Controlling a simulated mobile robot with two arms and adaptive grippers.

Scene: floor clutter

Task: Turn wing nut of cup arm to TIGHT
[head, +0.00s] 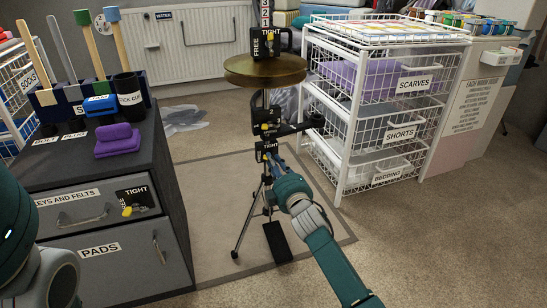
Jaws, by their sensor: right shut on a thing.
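A black tripod stand (264,193) stands upright on a grey mat and carries a brass cymbal (264,73). A dark cup arm (291,129) sticks out to the right from its post, with a dark cup-like holder at its end. A black plate with a yellow wing nut (265,126) is on the post beside the arm. Just below is another black plate marked TIGHT (267,147). My right gripper (271,160) is at this lower plate, shut on a wing nut that the hand hides. My left arm is at the lower left; its gripper is outside the view.
A dark cabinet (170,226) with tools and a purple block on top stands to the left. White wire baskets (340,133) stand close on the right. Another TIGHT plate with a yellow nut (134,209) is on the cabinet. Carpet is open at the right front.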

